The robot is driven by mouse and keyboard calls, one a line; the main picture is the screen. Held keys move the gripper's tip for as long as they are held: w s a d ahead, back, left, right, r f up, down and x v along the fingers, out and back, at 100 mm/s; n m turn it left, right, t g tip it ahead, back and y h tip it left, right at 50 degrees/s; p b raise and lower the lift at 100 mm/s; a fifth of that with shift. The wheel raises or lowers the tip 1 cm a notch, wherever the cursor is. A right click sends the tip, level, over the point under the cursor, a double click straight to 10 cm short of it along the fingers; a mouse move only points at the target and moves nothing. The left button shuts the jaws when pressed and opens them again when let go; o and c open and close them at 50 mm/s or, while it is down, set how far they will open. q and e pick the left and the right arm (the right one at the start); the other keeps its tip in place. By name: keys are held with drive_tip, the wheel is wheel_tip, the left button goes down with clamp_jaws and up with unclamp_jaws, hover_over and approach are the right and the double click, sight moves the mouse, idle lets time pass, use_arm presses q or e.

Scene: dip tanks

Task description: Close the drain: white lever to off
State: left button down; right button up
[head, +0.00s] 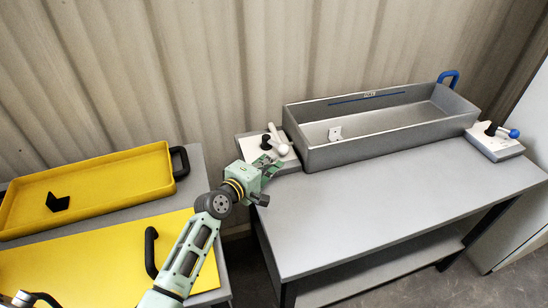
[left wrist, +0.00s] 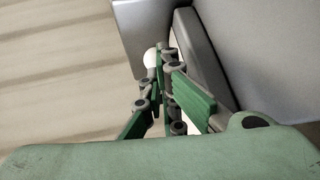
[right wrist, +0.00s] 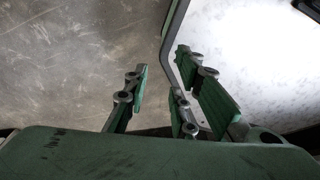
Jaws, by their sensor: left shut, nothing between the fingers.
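The white lever (head: 274,134) with its white ball knob (head: 283,150) is on a light valve plate (head: 250,147) at the left end of the grey tank. The ball points toward the table's front. My left gripper (head: 268,161) is shut and empty, just in front of and left of the knob. In the left wrist view the white knob (left wrist: 150,58) shows beside the closed fingertips (left wrist: 166,58), partly hidden; I cannot tell whether they touch. My right gripper (right wrist: 163,70) is open and empty, seen only in its wrist view.
The grey tank (head: 390,134) stands on a grey table (head: 400,190) with a clear front. A blue-knobbed lever (head: 513,133) is at its right end. At left are a yellow tray (head: 90,190) and a yellow panel (head: 90,260) with a black handle. A gap separates the tables.

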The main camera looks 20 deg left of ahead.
sight(283, 154)
use_arm(q)
drive_tip(key=shift+w+d+f, duration=0.1)
drive_tip(key=shift+w+d, duration=0.05)
drive_tip(key=shift+w, duration=0.4)
drive_tip(key=shift+w+d, duration=0.1)
drive_tip(key=shift+w, duration=0.2)
drive_tip(key=shift+w+d+f, duration=0.1)
drive_tip(key=shift+w+f, duration=0.05)
drive_tip(key=shift+w, duration=0.15)
drive_tip(key=p, duration=0.1)
drive_tip(key=n+y+p, duration=0.1)
drive_tip(key=p, duration=0.1)
drive_tip(key=shift+w+d+r, duration=0.3)
drive_tip(key=shift+d, duration=0.05)
drive_tip(key=shift+w+d+y+p, duration=0.1)
drive_tip(key=shift+d+y+p, duration=0.15)
drive_tip(key=shift+y+p, duration=0.1)
drive_tip(key=shift+w+d+f, duration=0.25)
drive_tip(key=shift+w+d, duration=0.05)
drive_tip(key=shift+d, duration=0.05)
use_arm(e)
drive_tip(key=r, duration=0.3)
drive_tip(key=shift+w+a+r, duration=0.2)
drive_tip(key=shift+w+a, duration=0.1)
